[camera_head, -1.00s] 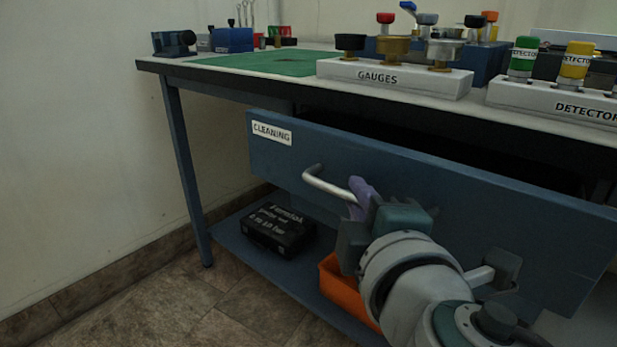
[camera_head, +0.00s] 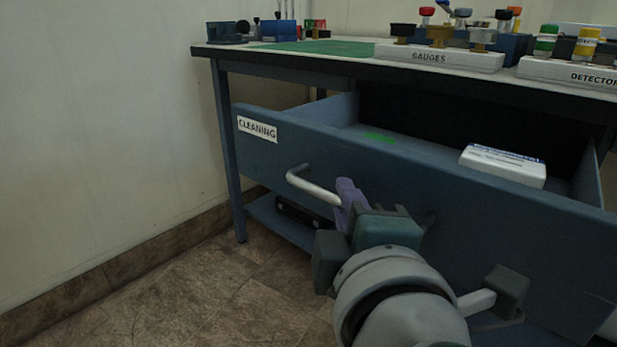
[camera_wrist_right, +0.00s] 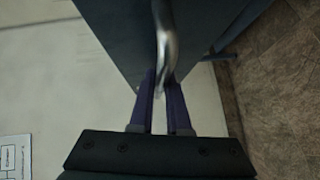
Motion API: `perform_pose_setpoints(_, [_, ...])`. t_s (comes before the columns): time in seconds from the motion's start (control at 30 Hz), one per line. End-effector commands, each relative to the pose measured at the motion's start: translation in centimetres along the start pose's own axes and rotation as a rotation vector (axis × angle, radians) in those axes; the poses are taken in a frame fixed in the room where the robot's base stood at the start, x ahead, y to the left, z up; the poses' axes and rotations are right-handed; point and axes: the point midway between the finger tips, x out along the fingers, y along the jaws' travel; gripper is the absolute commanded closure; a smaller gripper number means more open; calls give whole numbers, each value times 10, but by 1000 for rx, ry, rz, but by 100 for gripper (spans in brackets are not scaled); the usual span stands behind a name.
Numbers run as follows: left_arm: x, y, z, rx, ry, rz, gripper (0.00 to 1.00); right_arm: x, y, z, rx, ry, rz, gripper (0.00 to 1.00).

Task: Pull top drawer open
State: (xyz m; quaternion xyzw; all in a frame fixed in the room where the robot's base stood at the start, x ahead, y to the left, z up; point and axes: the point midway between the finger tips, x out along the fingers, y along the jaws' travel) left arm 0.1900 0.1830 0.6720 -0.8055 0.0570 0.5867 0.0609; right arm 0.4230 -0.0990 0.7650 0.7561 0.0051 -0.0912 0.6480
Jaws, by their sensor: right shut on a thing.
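The top drawer (camera_head: 400,185) is blue with a white CLEANING label and stands well out from under the table top. Its inside shows, with a white box (camera_head: 503,165) and a green mark on its floor. A silver bar handle (camera_head: 312,188) is on its front. My right gripper (camera_head: 347,200) has purple fingers shut on the handle. In the right wrist view the handle (camera_wrist_right: 166,45) runs between the fingertips (camera_wrist_right: 164,85). The handle's right part is hidden behind my gripper. My left gripper is not in view.
The table top (camera_head: 355,55) carries a green mat (camera_head: 330,47), a GAUGES block (camera_head: 440,57) and a DETECTOR block (camera_head: 570,72). A black case (camera_head: 300,215) sits on the lower shelf. Wall and clear tiled floor lie to the left.

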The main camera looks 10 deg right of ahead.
Motion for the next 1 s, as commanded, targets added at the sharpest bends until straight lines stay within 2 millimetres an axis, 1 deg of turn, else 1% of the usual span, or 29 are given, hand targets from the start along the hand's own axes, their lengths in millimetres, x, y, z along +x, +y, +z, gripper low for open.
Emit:
perform_pose_setpoints(0.43, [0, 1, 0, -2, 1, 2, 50, -2, 0, -2, -1, 0, 1, 100])
perform_pose_setpoints(0.47, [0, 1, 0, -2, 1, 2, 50, -2, 0, -2, -1, 0, 1, 82])
perform_pose_setpoints(0.7, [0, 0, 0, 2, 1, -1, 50, -2, 0, -2, -1, 0, 0, 55])
perform_pose_setpoints(0.93, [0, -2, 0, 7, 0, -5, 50, -2, 0, -1, -1, 0, 0, 55])
perform_pose_setpoints(1.0, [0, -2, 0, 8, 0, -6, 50, -5, -1, -1, -1, 0, -1, 55])
